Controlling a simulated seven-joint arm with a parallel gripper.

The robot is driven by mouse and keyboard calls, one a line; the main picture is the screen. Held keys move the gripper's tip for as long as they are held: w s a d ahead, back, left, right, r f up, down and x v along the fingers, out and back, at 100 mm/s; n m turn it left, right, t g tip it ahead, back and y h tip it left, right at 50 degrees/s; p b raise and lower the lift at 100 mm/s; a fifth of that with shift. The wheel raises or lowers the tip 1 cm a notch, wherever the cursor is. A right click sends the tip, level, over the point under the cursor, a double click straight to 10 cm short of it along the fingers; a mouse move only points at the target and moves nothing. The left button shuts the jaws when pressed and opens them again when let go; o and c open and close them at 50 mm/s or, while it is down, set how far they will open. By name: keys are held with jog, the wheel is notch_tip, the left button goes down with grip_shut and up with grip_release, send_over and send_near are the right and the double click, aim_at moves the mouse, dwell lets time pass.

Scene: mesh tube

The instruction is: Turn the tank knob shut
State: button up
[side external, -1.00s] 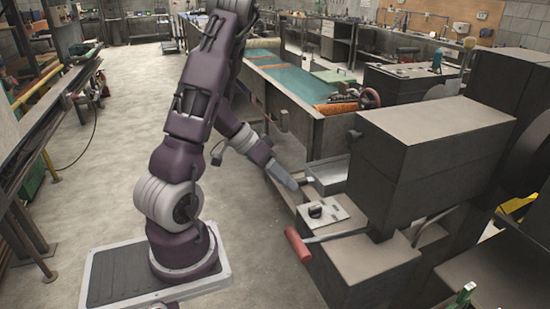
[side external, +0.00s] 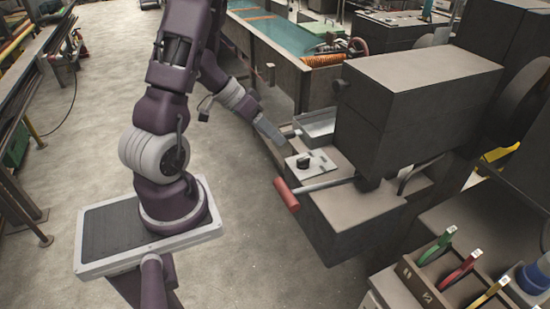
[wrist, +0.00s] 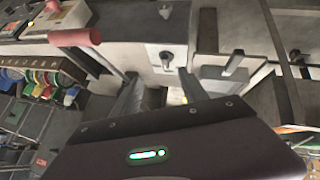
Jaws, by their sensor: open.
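The black tank knob (side external: 303,162) stands on a light plate (side external: 291,168) on top of the dark machine block. In the wrist view the knob (wrist: 167,58) shows on its pale plate, just beyond the fingertips. My gripper (side external: 280,138) is above and to the left of the knob in the side view, apart from it. In the wrist view my gripper (wrist: 160,88) has its two fingers spread with nothing between them.
A lever with a red grip (side external: 287,193) sticks out in front of the plate. A metal tray (side external: 318,125) lies behind it. A large dark box (side external: 420,85) rises to the right. A caddy of coloured-handled tools (side external: 440,282) stands at lower right. Open floor is at left.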

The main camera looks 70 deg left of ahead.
jog(key=w+d+f+g, duration=0.1)
jog(key=f, duration=0.6)
jog(key=d+f+g, duration=0.1)
jog(key=f, duration=0.6)
jog(key=w+d+f, duration=0.1)
jog(key=f, duration=0.6)
jog(key=shift+w+f+m+g, duration=0.2)
jog(key=shift+w+m+g, duration=0.1)
jog(key=shift+m+g, duration=0.1)
grip_shut()
